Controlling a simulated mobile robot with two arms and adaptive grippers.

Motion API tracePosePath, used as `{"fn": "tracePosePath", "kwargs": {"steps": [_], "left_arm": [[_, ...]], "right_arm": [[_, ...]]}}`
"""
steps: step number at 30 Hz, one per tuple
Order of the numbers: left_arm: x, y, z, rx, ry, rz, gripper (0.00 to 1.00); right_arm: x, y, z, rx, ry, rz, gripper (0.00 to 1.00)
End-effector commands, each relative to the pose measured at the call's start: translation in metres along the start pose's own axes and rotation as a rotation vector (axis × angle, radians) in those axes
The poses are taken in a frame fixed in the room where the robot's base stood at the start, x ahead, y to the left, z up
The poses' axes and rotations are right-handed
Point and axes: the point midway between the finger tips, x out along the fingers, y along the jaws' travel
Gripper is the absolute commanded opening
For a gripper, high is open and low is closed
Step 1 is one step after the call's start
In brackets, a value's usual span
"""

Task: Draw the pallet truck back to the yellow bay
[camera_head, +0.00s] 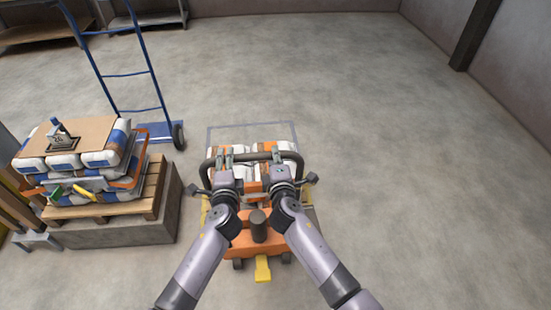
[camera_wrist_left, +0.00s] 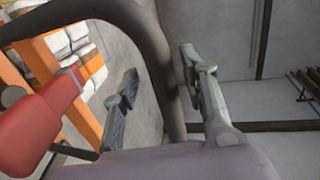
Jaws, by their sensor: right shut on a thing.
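The orange pallet truck (camera_head: 237,245) stands in front of me at the lower middle, with a dark looped handle bar (camera_head: 250,154). White and orange sacks (camera_head: 286,147) lie beyond the bar. My left gripper (camera_head: 224,160) is at the left part of the bar. In the left wrist view the handle bar (camera_wrist_left: 160,70) passes between its spread fingers, with a gap on one side. My right gripper (camera_head: 277,156) is shut on the right part of the bar. Yellow strips (camera_head: 205,215) show beside the truck; I cannot tell whether they are bay markings.
A wooden pallet (camera_head: 150,190) with white and blue sacks on a grey block stands at the left. A blue hand truck (camera_head: 125,75) is behind it. A pale blue-grey outline (camera_head: 250,125) lies on the floor beyond the truck. The floor at the right is clear.

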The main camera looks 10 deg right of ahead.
Motion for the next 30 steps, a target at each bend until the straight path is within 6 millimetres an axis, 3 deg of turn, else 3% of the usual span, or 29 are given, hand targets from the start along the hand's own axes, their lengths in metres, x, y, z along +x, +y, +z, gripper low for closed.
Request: {"fn": "tracePosePath", "kwargs": {"steps": [30], "left_arm": [[-0.072,-0.056,0.0,0.0,0.0,0.0,0.4]], "right_arm": [[-0.002,-0.005,-0.001,0.0,0.0,-0.008,0.0]]}}
